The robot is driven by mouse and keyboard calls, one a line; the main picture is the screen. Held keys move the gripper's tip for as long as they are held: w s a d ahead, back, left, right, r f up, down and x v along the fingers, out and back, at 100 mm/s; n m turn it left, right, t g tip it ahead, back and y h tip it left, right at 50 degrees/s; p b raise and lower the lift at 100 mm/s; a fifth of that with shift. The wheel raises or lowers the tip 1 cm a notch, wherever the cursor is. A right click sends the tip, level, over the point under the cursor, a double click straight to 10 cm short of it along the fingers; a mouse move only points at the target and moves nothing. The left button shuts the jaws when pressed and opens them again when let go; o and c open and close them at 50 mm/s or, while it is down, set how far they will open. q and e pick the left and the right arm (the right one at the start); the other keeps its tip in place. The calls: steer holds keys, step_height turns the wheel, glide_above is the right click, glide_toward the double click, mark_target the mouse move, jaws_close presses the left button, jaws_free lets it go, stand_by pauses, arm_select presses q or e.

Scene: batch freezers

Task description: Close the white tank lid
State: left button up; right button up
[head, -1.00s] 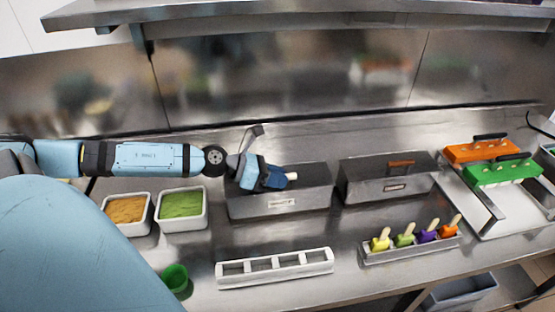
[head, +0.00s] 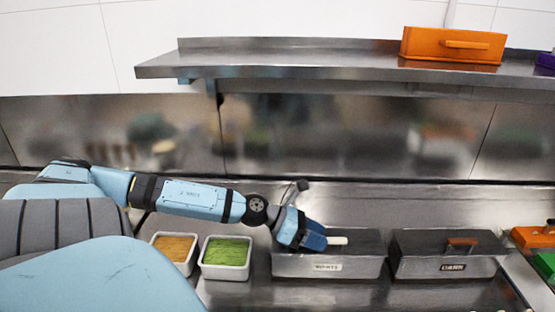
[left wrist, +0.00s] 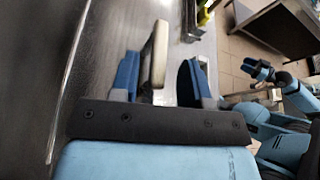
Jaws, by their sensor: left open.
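The white tank (head: 350,268) is a steel box on the counter with a white label on its front. Its grey lid (head: 365,246) lies flat over the top and looks closed. The lid's white handle (head: 338,241) sticks out to the right of my left gripper (head: 318,240). In the left wrist view the white handle (left wrist: 159,45) stands between the two blue fingers of my open left gripper (left wrist: 162,78), and I cannot tell whether they touch it. My right gripper (left wrist: 258,72) shows small at the right of the left wrist view, its jaws unclear.
A second steel tank (head: 445,266) with a brown handle (head: 462,242) stands to the right. Tubs of orange-brown (head: 175,247) and green (head: 226,251) stuff stand to the left. A shelf (head: 300,62) above holds an orange box (head: 453,46).

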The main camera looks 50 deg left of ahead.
arm_select(q)
steer(key=p+v, duration=0.2)
steer(key=v, duration=0.7)
steer(key=shift+s+a, duration=0.2)
steer(key=shift+s+a+r, duration=0.35)
steer(key=shift+s+a, duration=0.1)
steer(key=shift+f, duration=0.1)
